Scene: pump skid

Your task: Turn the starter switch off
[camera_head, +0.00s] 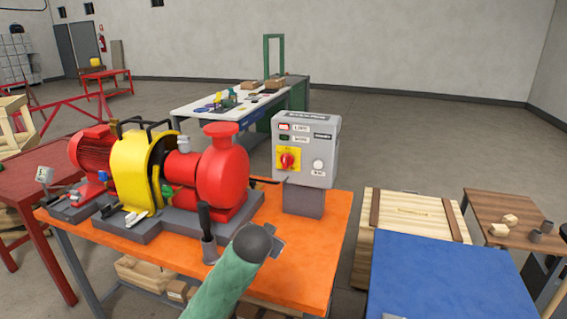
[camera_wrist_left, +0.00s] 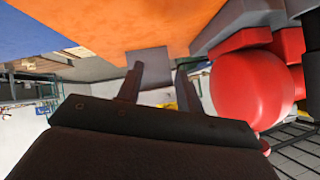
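The grey starter box (camera_head: 306,150) stands on a grey pedestal (camera_head: 304,200) at the right of the orange table. Its red rotary switch (camera_head: 288,160) sits on a yellow plate (camera_head: 280,152), left of a white round button (camera_head: 318,166). A red lamp (camera_head: 284,127) above looks lit; the switch's exact angle is too small to tell. My green left arm (camera_head: 222,282) reaches up before the table, its dark end hiding most of the gripper. In the left wrist view my left gripper (camera_wrist_left: 160,67) is open and empty, with a grey block (camera_wrist_left: 147,60) beyond it. My right gripper is out of view.
The red pump (camera_head: 222,170) with its yellow guard (camera_head: 138,170) stands left of the box on the orange table (camera_head: 325,240). A black upright handle (camera_head: 204,220) stands near the front edge. A wooden crate (camera_head: 415,213) and a blue surface (camera_head: 450,280) lie to the right.

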